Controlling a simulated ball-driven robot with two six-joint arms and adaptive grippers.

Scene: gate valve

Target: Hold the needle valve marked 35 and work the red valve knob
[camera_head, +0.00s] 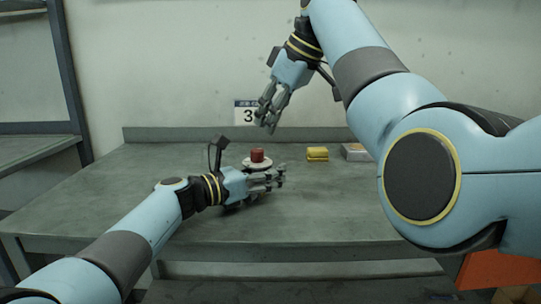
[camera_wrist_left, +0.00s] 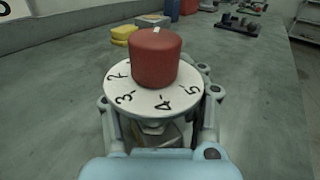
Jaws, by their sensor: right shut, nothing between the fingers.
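The needle valve has a red knob (camera_head: 257,155) above a white round dial (camera_head: 257,165) on the bench. In the left wrist view the red knob (camera_wrist_left: 156,57) stands upright over the dial (camera_wrist_left: 190,107), with 2, 3, 4 and 5 readable. My left gripper (camera_head: 280,177) is low at the valve, with fingers on both sides beneath the dial. The dial hides the fingertips and most of the valve body, so contact is unclear. My right gripper (camera_head: 265,118) is shut and empty, pointing down, above and apart from the knob. A wall sign (camera_head: 245,112) shows a 3; the rest is covered.
A yellow block (camera_head: 317,154) and a grey box (camera_head: 355,152) lie to the valve's right on the green-grey bench (camera_head: 310,220). In the left wrist view several dark parts (camera_wrist_left: 238,22) lie farther off. My right upper arm covers the bench's right side. The front middle is clear.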

